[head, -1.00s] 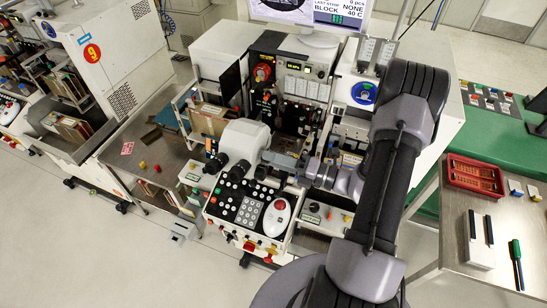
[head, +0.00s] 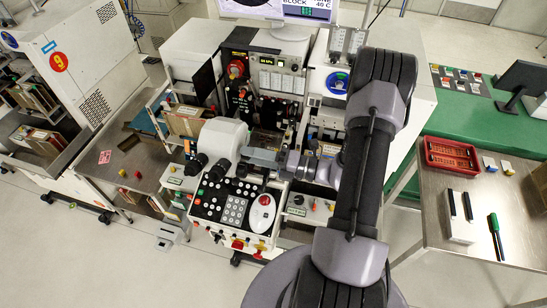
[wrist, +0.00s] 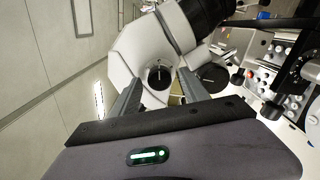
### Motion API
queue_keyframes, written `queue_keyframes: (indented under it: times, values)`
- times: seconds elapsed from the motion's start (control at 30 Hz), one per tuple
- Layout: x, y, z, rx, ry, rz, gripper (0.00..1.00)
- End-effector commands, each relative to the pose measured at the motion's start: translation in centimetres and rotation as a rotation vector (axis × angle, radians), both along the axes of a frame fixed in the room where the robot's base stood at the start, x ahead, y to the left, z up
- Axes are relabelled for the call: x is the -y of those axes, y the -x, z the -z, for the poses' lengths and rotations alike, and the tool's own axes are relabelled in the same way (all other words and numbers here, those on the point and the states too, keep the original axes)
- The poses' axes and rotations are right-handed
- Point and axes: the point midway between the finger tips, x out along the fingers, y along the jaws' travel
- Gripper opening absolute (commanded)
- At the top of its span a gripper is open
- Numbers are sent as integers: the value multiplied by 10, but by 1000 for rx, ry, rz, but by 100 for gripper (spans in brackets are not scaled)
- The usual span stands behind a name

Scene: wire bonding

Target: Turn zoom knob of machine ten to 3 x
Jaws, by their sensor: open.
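The microscope of the machine in front of me (head: 222,138) is a white rounded housing with black eyepieces at its front left. In the wrist view, the housing (wrist: 128,48) fills the upper middle. A small round black zoom knob (wrist: 160,76) with a pale mark sits on its side; its scale is too small to read. My gripper (wrist: 159,80) is open, its two grey fingers pointing at the housing, one to each side of the knob in the picture. I cannot tell whether the tips reach it. In the head view, my gripper (head: 253,156) is right of the microscope, which hides the knob.
Below the microscope is a control panel (head: 232,205) with many buttons and a white trackball. A monitor (head: 300,10) stands behind. A steel table (head: 465,270) with a red tray (head: 451,154) is at right. A machine marked 9 (head: 58,62) is at left.

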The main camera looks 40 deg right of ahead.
Motion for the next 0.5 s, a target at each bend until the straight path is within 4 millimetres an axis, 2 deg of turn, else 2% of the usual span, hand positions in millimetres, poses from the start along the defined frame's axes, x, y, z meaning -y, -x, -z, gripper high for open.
queue_keyframes:
  times: [0.17, 0.27, 0.5]
  values:
    - [11, 12, 1, 1, 1, 4, 53]
    - [28, 33, 1, 2, 1, 7, 53]
    - [77, 97, 2, 0, 1, 7, 53]
